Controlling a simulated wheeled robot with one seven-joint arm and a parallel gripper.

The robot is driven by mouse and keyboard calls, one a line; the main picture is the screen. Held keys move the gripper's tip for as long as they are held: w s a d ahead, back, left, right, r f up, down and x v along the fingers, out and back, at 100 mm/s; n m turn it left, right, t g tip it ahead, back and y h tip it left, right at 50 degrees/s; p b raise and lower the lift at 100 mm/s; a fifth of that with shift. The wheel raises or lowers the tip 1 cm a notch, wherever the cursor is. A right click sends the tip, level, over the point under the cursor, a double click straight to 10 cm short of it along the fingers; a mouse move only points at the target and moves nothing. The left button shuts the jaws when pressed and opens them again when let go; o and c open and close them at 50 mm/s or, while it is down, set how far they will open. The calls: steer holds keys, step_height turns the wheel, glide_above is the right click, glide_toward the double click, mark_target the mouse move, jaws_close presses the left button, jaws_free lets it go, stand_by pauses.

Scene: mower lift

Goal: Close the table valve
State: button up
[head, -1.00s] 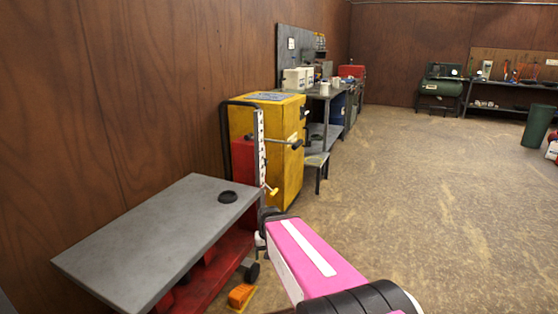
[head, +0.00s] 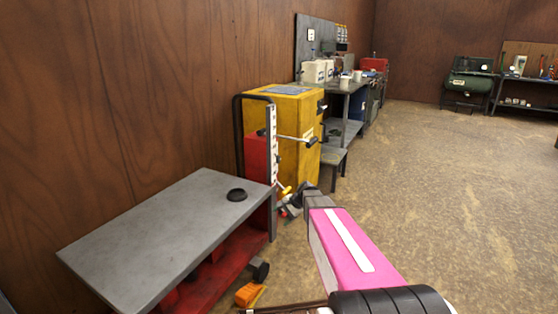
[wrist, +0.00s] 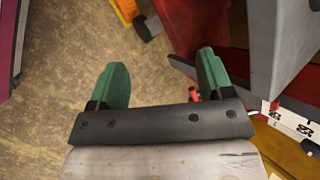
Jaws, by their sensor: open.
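The lift table has a grey top (head: 165,225) over a red base (head: 215,270), beside a post with a white number scale (head: 271,145). A small yellow-tipped lever (head: 285,189) sits low beside the post; I cannot tell for sure that it is the valve. My gripper (head: 287,207) is close to the lever in the head view, small and partly hidden by my arm. A small red piece (wrist: 193,94) shows by the right-hand finger, partly hidden by the gripper body.
A black round piece (head: 237,195) lies on the grey top. A yellow cabinet (head: 293,155) stands behind the post, with a workbench (head: 345,95) beyond. An orange block (head: 249,294) is on the floor by a wheel. The floor (head: 450,190) to the right is open.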

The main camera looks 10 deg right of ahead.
steer(key=w+d+r+m+t+y, duration=0.2)
steer(key=w+m+y, duration=0.15)
steer(key=w, duration=0.65)
steer(key=w+d+r+m+t+y, duration=0.25)
steer(key=w+m, duration=0.25)
steer(key=w, duration=0.5)
steer(key=m+t+y, duration=0.2)
steer(key=m+t, duration=0.2)
steer(key=m, duration=0.3)
glide_toward(279, 159)
steer(key=x, duration=1.1)
steer(key=shift+w, duration=0.1)
steer(key=c, duration=0.9)
